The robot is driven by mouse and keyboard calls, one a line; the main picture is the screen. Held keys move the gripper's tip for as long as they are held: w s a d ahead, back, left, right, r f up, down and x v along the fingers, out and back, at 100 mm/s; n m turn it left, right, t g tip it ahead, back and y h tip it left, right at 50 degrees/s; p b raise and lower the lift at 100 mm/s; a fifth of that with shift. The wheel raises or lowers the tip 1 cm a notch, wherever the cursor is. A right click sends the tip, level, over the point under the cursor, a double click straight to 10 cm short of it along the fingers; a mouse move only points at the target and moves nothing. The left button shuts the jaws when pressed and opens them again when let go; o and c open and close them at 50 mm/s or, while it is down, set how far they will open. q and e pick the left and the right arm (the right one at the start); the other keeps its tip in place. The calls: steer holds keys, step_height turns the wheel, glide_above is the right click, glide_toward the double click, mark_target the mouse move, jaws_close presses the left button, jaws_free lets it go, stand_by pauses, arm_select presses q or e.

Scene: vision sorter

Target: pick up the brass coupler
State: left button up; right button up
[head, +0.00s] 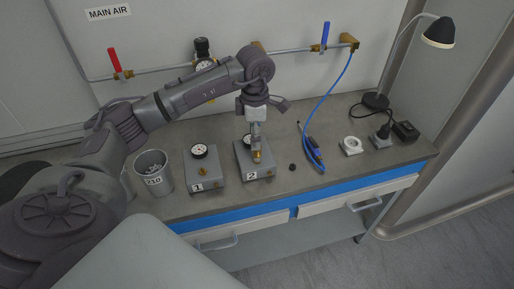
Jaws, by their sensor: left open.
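My left gripper (257,150) points straight down over the grey block marked 2 (267,174). It is open. A small brass piece (257,158), which looks like the brass coupler, shows at its fingertips over that block. I cannot tell whether the fingers touch it. The gripper partly hides the block's dial gauge. The grey block marked 1 (205,184) stands to the left, with a dial gauge (199,151) and a small brass fitting (203,172) on top. My right gripper is not in view.
A grey bin (153,172) stands left of block 1. To the right are a small black cap (292,167), a blue air tool (314,150) on a hose, a white fixture (351,146) and a lamp (439,33). An air pipe with red and blue valve handles runs behind.

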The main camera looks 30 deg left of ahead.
arm_select(q)
steer(key=shift+f, duration=0.7)
steer(key=shift+d+f+p, duration=0.1)
steer(key=shift+f+p, duration=0.2)
steer(key=shift+p, duration=0.05)
steer(key=f+p, duration=0.1)
steer(key=f, duration=0.1)
steer(key=f+p, duration=0.1)
steer(key=shift+w+d+f, duration=0.1)
steer(key=shift+w+f, duration=0.25)
steer(key=shift+w, duration=0.05)
steer(key=shift+f, duration=0.5)
jaws_close()
